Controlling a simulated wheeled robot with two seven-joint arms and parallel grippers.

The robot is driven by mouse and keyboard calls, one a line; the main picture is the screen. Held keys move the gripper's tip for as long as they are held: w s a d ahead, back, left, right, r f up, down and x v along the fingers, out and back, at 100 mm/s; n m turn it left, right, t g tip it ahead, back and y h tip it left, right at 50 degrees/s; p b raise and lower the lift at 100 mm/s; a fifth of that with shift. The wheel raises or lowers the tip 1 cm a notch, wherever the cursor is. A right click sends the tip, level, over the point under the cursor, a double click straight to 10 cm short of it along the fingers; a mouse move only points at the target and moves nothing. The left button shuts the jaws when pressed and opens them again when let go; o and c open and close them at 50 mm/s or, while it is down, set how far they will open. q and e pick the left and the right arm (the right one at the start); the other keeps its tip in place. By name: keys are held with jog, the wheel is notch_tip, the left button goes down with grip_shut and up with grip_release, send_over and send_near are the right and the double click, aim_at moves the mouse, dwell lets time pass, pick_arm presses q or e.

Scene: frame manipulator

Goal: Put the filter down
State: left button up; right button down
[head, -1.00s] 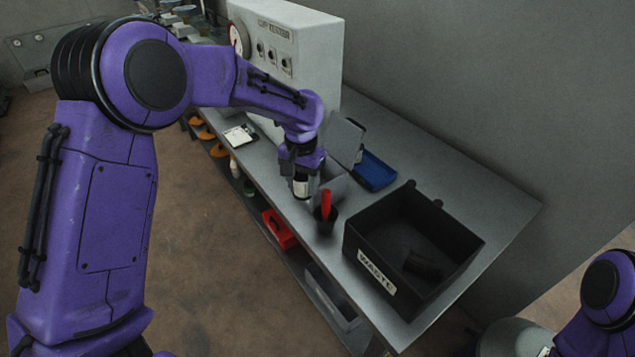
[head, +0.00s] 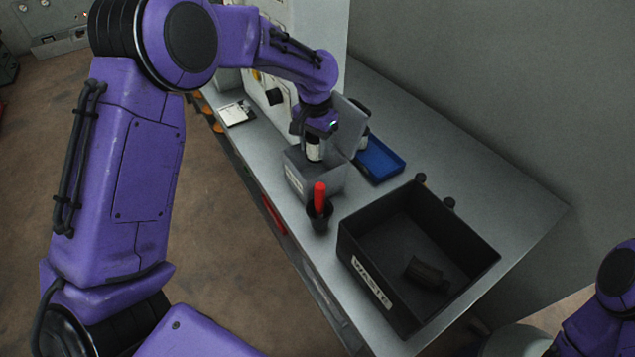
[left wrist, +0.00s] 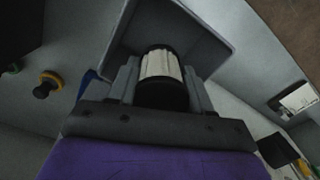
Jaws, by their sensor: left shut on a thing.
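The filter (left wrist: 162,66) is a white pleated cylinder with black ends, seen in the left wrist view between my fingers. It also shows in the head view (head: 313,150). My left gripper (head: 313,143) is shut on it and points down. The filter is over the open top of a grey box (head: 318,184) with a raised lid (head: 349,125); I cannot tell whether its lower end touches the inside. My right gripper is not in view; only part of my right arm shows at the lower right.
A black waste bin (head: 365,282) with a dark object (head: 427,273) inside stands to the right on the bench. A black cup (head: 319,216) with a red-handled tool (head: 320,196) is just in front of the box. A blue tray (head: 381,161) lies behind it. The bench's right end is clear.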

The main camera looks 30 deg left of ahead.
pick_arm(q)
notch_tip(320, 180, down, 9)
jog(key=shift+a+f+p, duration=0.15)
jog(key=shift+p, duration=0.95)
jog(key=shift+s+f, duration=0.1)
jog(key=shift+f, duration=0.25)
jog(key=o, duration=1.1)
jog(key=shift+f, duration=0.1)
jog(key=shift+c, duration=0.2)
notch_tip(320, 180, up, 11)
jog(key=b, duration=0.2)
jog(key=shift+b, duration=0.3)
jog(key=shift+r, duration=0.65)
